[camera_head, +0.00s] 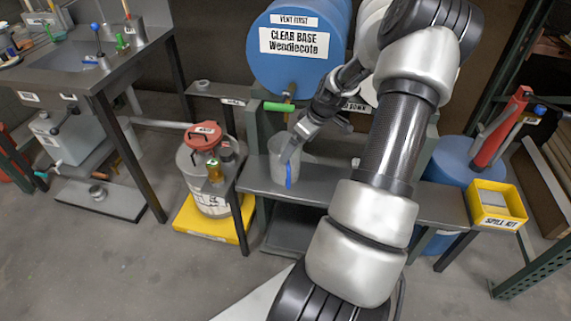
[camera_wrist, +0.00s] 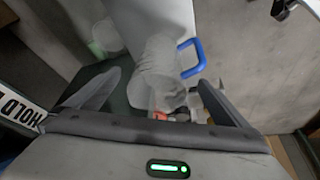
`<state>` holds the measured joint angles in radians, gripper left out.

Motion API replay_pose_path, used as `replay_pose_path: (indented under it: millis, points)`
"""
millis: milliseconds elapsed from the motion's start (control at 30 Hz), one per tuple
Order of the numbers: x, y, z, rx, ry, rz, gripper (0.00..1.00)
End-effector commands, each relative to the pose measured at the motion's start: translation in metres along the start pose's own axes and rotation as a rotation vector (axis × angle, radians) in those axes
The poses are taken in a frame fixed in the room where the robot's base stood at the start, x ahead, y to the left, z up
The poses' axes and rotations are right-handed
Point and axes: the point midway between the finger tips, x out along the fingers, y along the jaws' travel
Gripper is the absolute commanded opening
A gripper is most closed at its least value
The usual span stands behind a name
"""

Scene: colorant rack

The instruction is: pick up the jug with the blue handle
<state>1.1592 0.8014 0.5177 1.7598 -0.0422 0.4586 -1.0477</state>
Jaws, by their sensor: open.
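The jug (camera_head: 276,156) is pale and translucent, with a blue handle (camera_head: 289,176) on its near side in the head view. It stands on the grey shelf (camera_head: 255,184) under the blue drum. In the wrist view the jug (camera_wrist: 158,72) shows between my fingers, with its blue handle (camera_wrist: 190,58) to the right and beyond the right fingertip. My gripper (camera_head: 296,142) is open, at the jug's upper right in the head view, and it hides part of the rim. The wrist view also shows my gripper (camera_wrist: 161,80) open, with nothing visibly clamped. Contact with the jug cannot be told.
A blue drum (camera_head: 300,66) with a green-handled tap (camera_head: 279,107) overhangs the jug. A red-lidded can (camera_head: 205,170) stands on a yellow tray (camera_head: 212,222) to the left. A yellow spill-kit bin (camera_head: 496,205) is at the right. Open floor lies in front.

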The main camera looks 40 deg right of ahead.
Motion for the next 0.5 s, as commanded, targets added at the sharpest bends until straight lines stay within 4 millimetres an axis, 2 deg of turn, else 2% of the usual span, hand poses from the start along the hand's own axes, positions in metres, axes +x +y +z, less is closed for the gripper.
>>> replay_pose_path:
  millis: [100,233,300,500]
  points:
    - [0.011,-0.001,-0.020,-0.006,0.001,-0.001,1.00]
    - [0.017,-0.001,-0.037,-0.004,0.001,-0.001,1.00]
    - [0.025,-0.001,-0.034,-0.001,-0.001,-0.002,1.00]
    - [0.026,-0.001,-0.035,0.000,0.000,0.000,1.00]
